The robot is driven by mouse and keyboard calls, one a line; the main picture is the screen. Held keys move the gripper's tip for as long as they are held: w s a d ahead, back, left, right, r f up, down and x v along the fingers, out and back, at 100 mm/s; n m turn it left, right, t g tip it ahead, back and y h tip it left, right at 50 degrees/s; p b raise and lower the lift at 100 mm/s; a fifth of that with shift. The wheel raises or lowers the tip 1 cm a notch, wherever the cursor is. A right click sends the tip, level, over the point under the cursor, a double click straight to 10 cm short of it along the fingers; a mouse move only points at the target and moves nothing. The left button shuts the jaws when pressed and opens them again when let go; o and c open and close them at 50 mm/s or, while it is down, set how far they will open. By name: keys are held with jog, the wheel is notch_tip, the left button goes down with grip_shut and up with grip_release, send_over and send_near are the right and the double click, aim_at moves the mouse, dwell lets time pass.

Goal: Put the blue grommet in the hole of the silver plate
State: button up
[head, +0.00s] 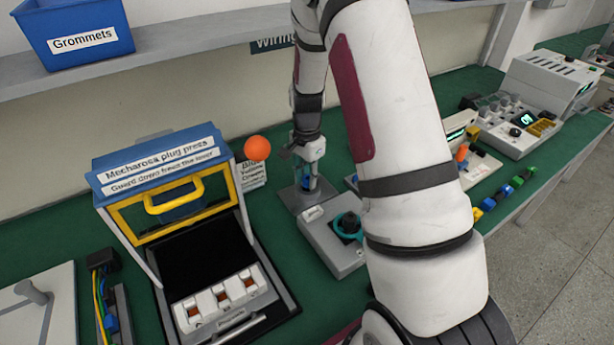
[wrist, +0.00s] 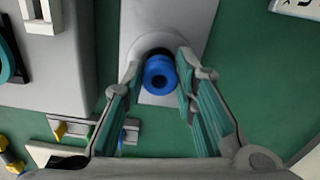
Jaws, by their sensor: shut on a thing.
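The blue grommet (wrist: 160,77) is a ring with a dark centre, held between the fingertips of my gripper (wrist: 162,74) in the wrist view. The silver plate (wrist: 185,22) lies beneath it on the green bench. A dark, round shape, apparently the plate's hole, shows just behind the grommet's upper edge and is partly covered by it. I cannot tell whether the grommet touches the plate. In the head view my gripper (head: 308,179) points down over the plate (head: 291,200), with a little blue showing between the fingers.
A grey fixture with a teal ring (head: 347,226) stands close to the plate. A blue Grommets bin (head: 78,36) sits on the shelf. Connectors lie to the right.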

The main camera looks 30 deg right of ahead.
jog(key=shift+f, duration=0.45)
jog(key=o, duration=0.9)
notch_tip(320, 180, up, 12)
dwell(0.5)
